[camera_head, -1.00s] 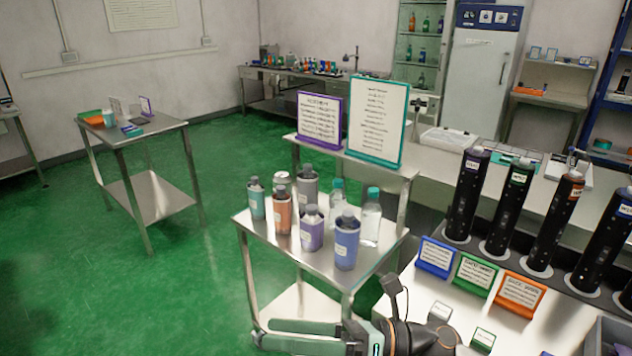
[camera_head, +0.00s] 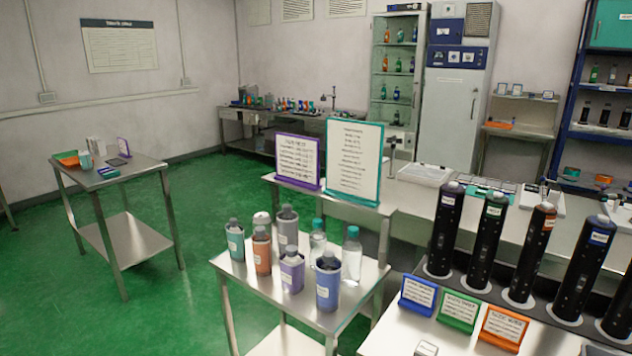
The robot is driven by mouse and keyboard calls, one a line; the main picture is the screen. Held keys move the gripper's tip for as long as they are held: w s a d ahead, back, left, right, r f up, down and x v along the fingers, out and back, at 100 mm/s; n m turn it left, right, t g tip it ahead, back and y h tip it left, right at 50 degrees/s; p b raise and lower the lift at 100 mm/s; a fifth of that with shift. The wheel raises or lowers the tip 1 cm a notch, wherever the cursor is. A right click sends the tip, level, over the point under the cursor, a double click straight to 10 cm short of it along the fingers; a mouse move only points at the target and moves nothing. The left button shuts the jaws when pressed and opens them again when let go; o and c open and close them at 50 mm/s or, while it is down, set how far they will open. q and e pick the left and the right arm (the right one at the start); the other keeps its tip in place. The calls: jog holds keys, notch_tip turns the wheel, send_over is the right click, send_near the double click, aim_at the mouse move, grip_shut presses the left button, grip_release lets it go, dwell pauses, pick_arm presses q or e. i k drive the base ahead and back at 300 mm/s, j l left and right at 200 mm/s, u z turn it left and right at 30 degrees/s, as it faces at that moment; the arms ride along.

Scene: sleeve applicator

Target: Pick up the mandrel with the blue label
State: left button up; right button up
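Several tall black mandrels stand upright in a row in a dark rack (camera_head: 432,285) on the right-hand bench. The mandrel with the blue label (camera_head: 583,272) is fourth from the left; its blue-edged label is near the top. To its left stand one with an orange label (camera_head: 528,258), one with a green label (camera_head: 484,248) and one with a purple-looking label (camera_head: 444,235). Another black cylinder (camera_head: 621,305) is cut off at the right edge, its label out of view. Neither of my grippers is in view.
Blue (camera_head: 418,296), green (camera_head: 459,310) and orange (camera_head: 502,327) sign stands sit before the rack. A steel cart (camera_head: 245,268) with several bottles and cups stands left of the bench. A purple-framed sign (camera_head: 298,160) and teal-framed sign (camera_head: 353,160) stand behind it. Green floor is open at left.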

aim_at(595, 239)
jog(key=j+z, duration=0.1)
jog(key=z, duration=0.4)
jog(key=j+z, duration=0.1)
jog(key=z, duration=0.35)
jog(key=j+z, duration=0.1)
jog(key=z, duration=0.4)
jog(key=j+z, duration=0.1)
jog(key=z, duration=0.35)
